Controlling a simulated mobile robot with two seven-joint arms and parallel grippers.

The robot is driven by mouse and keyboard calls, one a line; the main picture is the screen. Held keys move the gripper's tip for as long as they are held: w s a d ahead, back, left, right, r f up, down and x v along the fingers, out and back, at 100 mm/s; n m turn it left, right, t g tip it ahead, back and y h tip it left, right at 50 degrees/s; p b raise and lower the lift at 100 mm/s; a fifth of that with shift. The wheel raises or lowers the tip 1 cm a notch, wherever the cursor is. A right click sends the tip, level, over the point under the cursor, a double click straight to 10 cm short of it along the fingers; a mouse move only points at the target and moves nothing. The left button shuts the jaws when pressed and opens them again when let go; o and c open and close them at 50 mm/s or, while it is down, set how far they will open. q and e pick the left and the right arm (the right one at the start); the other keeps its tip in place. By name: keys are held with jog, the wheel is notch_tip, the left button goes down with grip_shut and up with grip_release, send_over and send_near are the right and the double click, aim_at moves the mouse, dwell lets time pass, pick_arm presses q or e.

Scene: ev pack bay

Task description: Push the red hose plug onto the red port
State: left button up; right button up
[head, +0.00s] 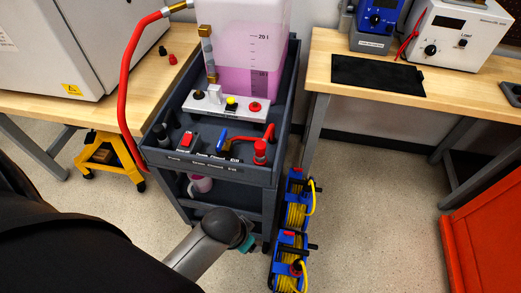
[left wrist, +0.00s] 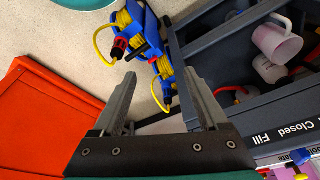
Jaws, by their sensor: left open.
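A red plug-like piece (head: 260,150) stands upright at the front right of the dark cart's top, with a short red elbow (head: 269,132) just behind it. A red round fitting (head: 254,106), which looks like the red port, sits at the right end of a pale block, apart from the plug. My left arm reaches in low in front of the cart; its fingers are hidden in the head view. In the left wrist view my left gripper (left wrist: 160,102) is open and empty, with floor and cable reels beyond it. My right gripper is not in view.
The cart (head: 205,172) carries a tank of pink liquid (head: 245,45), a blue-handled valve (head: 223,146) and a red switch (head: 186,140). A long red hose (head: 122,95) arcs down its left side. Blue cable reels (head: 290,245) stand right of it. Workbenches flank the cart.

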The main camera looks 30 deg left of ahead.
pick_arm(q)
jog(key=w+d+r+m, duration=0.2)
jog(key=w+r, duration=0.1)
jog(key=r, duration=0.2)
notch_tip(320, 180, up, 18)
jog(key=m+g, duration=0.3)
jog(key=m, duration=1.8)
send_over(261, 142)
jog(key=shift+r+y, duration=0.15)
jog(key=shift+y, duration=0.15)
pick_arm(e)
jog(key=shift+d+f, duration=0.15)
pick_arm(q)
notch_tip(261, 142, down, 10)
jog(key=b, duration=0.3)
jog(key=shift+s+r, duration=0.1)
jog(key=shift+r, duration=0.15)
jog(key=shift+f, duration=0.3)
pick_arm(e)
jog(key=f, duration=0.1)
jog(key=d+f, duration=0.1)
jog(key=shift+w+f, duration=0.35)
